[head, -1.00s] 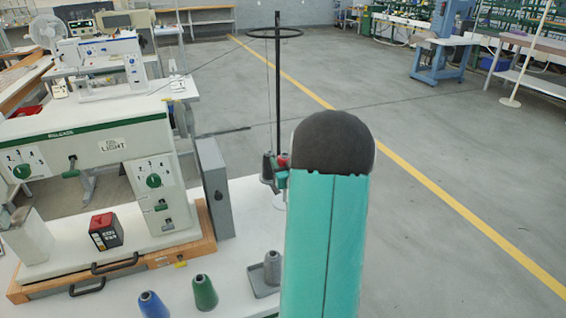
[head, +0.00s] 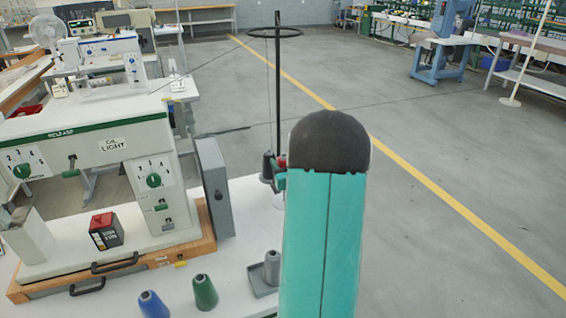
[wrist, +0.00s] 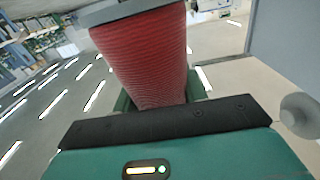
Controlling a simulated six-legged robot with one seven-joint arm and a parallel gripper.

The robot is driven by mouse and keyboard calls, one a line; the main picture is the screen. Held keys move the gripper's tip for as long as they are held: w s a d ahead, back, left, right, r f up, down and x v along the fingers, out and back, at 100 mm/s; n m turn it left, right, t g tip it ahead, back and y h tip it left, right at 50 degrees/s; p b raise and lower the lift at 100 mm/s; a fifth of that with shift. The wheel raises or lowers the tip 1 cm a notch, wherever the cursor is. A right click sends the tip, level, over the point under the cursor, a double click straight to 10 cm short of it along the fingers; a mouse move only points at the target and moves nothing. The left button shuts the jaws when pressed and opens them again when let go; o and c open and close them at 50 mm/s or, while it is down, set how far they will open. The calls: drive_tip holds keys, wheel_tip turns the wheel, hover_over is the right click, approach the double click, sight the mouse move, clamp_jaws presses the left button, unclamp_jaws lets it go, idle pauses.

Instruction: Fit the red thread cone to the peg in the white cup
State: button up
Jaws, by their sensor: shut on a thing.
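The red thread cone (wrist: 143,55) fills the upper middle of the wrist view, with its ribbed thread side showing. My gripper (wrist: 160,98) is shut on it; the green fingers show only in part behind the dark bar. In the head view my teal arm hides most of the gripper. A small red patch (head: 281,161) beside the arm, near the black thread stand (head: 278,100), may be the cone. A white piece (head: 279,201) low by the stand is mostly hidden and may be the white cup. I cannot make out its peg.
A sewing machine (head: 90,140) and a grey box (head: 214,188) stand left of the stand. Blue (head: 152,304), green (head: 204,291) and grey (head: 272,268) cones stand on the white table (head: 235,262) in front. A dark cone (head: 267,167) is close to the red patch.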

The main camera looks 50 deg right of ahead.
drive_tip(key=shift+f, duration=3.6)
idle(0.4)
drive_tip(key=o, duration=1.1)
drive_tip(key=shift+r, duration=2.5)
